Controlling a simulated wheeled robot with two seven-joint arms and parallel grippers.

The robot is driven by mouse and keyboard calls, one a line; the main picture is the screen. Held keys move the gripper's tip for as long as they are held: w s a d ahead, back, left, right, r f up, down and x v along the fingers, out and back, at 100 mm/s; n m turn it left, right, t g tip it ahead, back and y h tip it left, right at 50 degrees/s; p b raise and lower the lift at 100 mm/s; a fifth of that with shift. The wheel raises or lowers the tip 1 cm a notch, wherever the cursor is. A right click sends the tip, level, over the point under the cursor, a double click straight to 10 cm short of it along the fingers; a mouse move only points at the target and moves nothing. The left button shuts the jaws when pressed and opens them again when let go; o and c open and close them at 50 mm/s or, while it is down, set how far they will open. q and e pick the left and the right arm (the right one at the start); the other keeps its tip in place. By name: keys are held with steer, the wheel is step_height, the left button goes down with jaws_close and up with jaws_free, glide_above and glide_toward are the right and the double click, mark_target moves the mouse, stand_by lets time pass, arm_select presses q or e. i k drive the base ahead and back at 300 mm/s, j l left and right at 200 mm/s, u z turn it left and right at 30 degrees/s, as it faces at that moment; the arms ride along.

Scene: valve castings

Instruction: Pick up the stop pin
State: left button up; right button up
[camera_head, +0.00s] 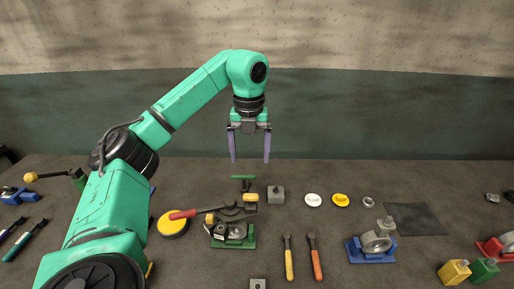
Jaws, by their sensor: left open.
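My left gripper (250,159) hangs pointing down in the upper middle of the head view. Its two purple fingers are wide apart with nothing between them. It is above the far part of the table, over the area of a small green T-shaped piece (243,178). A green fixture (234,240) with a metal casting and a red-handled lever (195,212) stands nearer to me, below the gripper in the picture. I cannot tell for certain which small part is the stop pin. My right gripper is not in view.
A grey block (276,195), a white disc (313,200), a yellow part (341,200) and a metal ring (369,202) lie right of the gripper. A blue fixture (371,250) and dark mat (416,219) are at right.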

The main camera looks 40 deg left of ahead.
mark_target(210, 220)
steer(key=k+l, duration=1.2)
steer(key=l, duration=0.15)
